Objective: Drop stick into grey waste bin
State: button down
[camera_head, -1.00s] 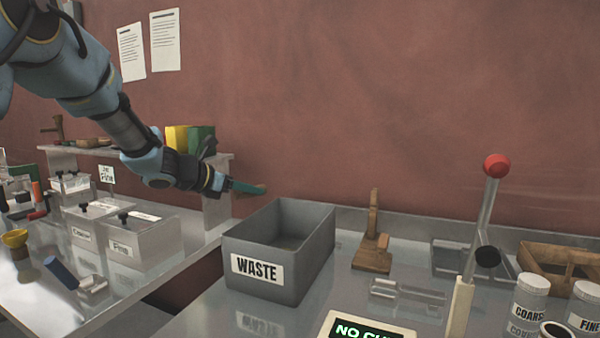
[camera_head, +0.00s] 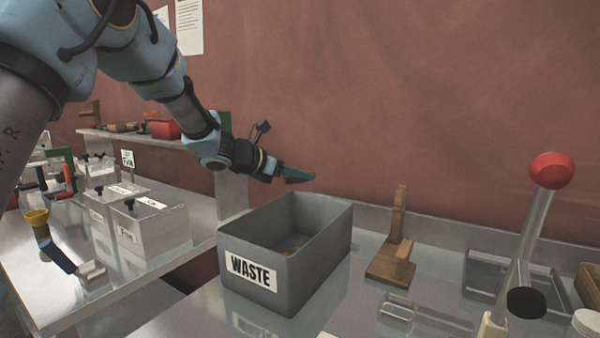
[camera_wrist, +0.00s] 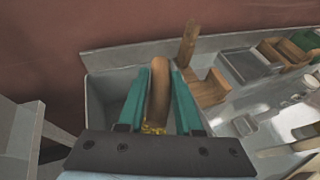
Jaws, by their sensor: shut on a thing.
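My gripper (camera_head: 300,177) has teal fingers and is above the back part of the grey waste bin. In the wrist view my gripper (camera_wrist: 157,95) is shut on a brown rounded stick (camera_wrist: 158,90), which lies lengthwise between the fingers. In the head view the stick is mostly hidden by the fingers. The grey bin (camera_head: 312,268), labelled WASTE, is open at the top and stands on the bench. A small patch of yellow and orange shows on its floor. In the wrist view the bin's wall (camera_wrist: 98,92) shows behind and left of the fingers.
A wooden stand (camera_head: 392,262) is right of the bin. A lever with a red knob (camera_head: 550,170) rises at the right.

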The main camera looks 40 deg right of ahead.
notch_tip(320, 180, down, 4)
jog(key=shift+f+b, duration=0.15)
jog(key=shift+b, duration=1.05)
jog(key=c, duration=0.5)
grip_release()
jog(key=shift+a, duration=0.1)
jog(key=b+v, duration=0.3)
jog(key=v, duration=0.7)
jog(key=shift+a, duration=0.3)
